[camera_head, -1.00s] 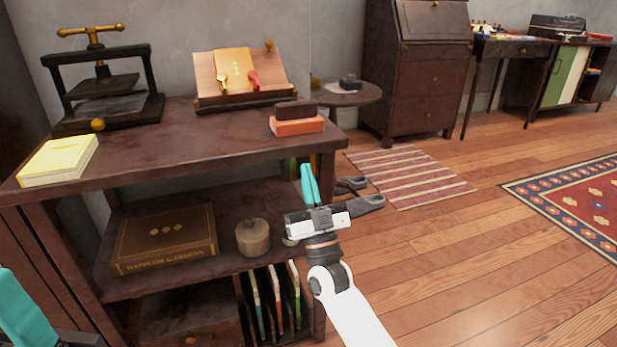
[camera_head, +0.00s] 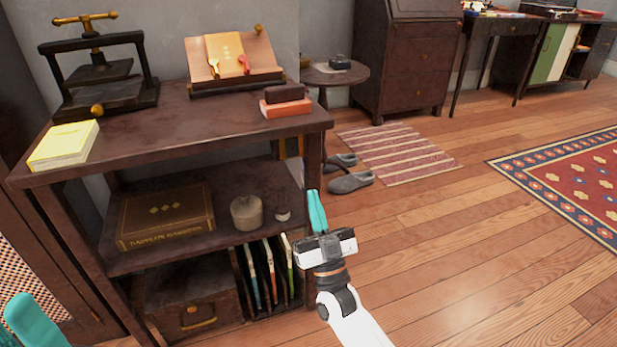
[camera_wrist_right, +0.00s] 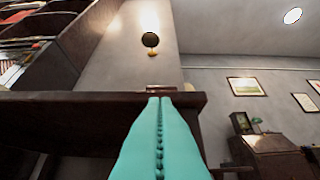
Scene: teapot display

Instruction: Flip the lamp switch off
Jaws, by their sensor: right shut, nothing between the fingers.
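A dark round fitting (camera_wrist_right: 150,40) sits on the wall in the right wrist view, with a bright glow above it; it may be a wall lamp. I cannot make out a switch in either view. My right gripper (camera_head: 316,194) has its teal fingers pressed together, empty and pointing up, in front of the right end of the shelf table. In the right wrist view its fingers (camera_wrist_right: 160,100) point toward the table edge, below the fitting. Only a teal finger of my left gripper (camera_head: 34,322) shows at the lower left, so its opening is hidden.
The shelf table (camera_head: 200,130) holds a black press (camera_head: 105,95), a yellow book (camera_head: 64,145), a book stand (camera_head: 235,62) and a red book (camera_head: 286,108). A round side table (camera_head: 335,76) stands behind it. Shoes (camera_head: 350,182) lie near a striped rug (camera_head: 395,155).

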